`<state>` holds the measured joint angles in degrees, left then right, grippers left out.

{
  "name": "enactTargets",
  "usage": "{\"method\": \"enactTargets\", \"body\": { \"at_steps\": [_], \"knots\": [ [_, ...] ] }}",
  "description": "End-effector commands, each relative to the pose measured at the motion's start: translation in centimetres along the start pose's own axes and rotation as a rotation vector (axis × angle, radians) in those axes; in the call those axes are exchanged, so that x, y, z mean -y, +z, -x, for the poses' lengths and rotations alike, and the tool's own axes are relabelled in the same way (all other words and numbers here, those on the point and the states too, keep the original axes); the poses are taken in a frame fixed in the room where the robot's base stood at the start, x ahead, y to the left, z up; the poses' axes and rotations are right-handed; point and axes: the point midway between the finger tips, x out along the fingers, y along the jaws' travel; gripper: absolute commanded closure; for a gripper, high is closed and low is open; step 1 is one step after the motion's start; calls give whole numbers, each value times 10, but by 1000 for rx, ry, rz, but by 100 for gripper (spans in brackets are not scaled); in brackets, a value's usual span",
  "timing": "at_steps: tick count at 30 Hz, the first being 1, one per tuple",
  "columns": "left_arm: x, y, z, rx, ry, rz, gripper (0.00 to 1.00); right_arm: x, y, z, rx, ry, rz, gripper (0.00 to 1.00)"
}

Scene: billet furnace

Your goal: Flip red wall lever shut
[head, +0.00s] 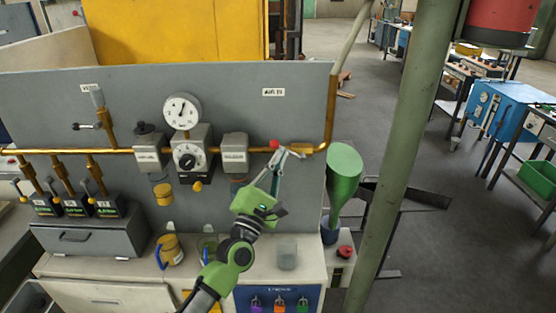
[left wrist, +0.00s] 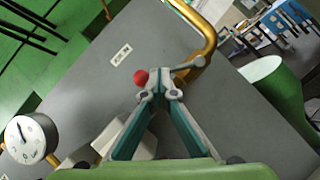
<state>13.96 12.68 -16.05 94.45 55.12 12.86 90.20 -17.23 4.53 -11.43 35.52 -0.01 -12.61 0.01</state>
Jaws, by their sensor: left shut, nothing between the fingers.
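The red wall lever shows as a red knob (head: 274,144) at the right end of the brass pipe on the grey panel. In the left wrist view the red knob (left wrist: 140,77) sits just left of the fingertips, and a grey arm runs to the right behind them. My left gripper (head: 281,153) is shut and empty, with its fingertips at the lever beside the knob. It also shows in the left wrist view (left wrist: 160,93). I cannot tell whether the fingers touch the lever. The lever's pivot is partly hidden by the fingers. My right gripper is not in view.
The brass pipe (head: 331,105) bends upward at the panel's right edge. A pressure gauge (head: 183,111) and grey boxes are left of the lever. A green funnel-shaped vessel (head: 343,170) and a green post (head: 398,150) stand close on the right.

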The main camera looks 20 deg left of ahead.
Motion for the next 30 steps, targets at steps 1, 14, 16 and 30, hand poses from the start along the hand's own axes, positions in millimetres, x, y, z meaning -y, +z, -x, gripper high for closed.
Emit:
{"method": "enactTargets", "body": {
  "at_steps": [1,14,16,30],
  "knots": [
    [-2,1,-2,1,-6,-10,100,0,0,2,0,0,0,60],
    [-4,5,-7,0,-35,-53,100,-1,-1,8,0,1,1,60],
    [-4,6,-8,1,-35,-53,100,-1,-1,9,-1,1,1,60],
    [-6,12,-12,1,-33,-53,100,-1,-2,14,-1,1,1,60]
  ]
}}
